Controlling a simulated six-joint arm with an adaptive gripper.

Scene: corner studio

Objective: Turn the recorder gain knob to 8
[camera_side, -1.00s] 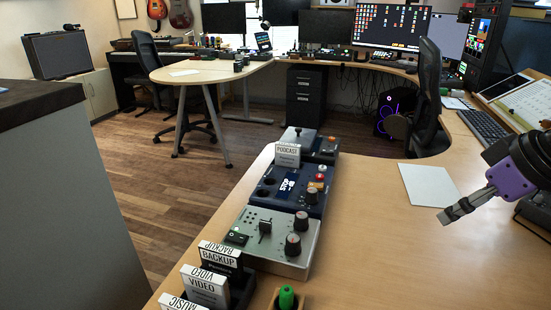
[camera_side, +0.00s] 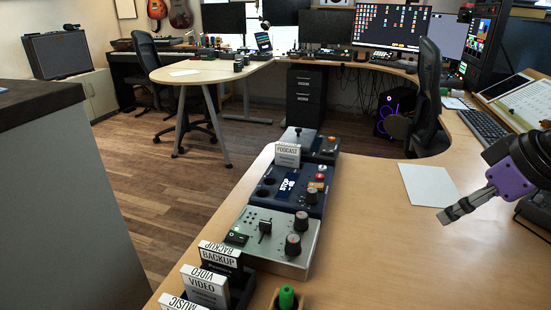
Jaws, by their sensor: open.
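A row of devices stands on the desk in the middle. The dark blue recorder (camera_side: 266,206) has a small display reading STOP, a card labelled PODCAST (camera_side: 288,153) standing at its far end, and small knobs and buttons on its right side. I cannot read any knob scale or tell which is the gain knob. My gripper (camera_side: 447,217) is open and empty, well right of the devices, above the bare desk.
Cards labelled BACKUP (camera_side: 219,259), VIDEO (camera_side: 205,288) and MUSIC stand at the front left. A green object (camera_side: 286,297) sits in a wooden holder near them. A white sheet (camera_side: 430,187) lies behind my gripper. The desk (camera_side: 370,250) between gripper and devices is clear.

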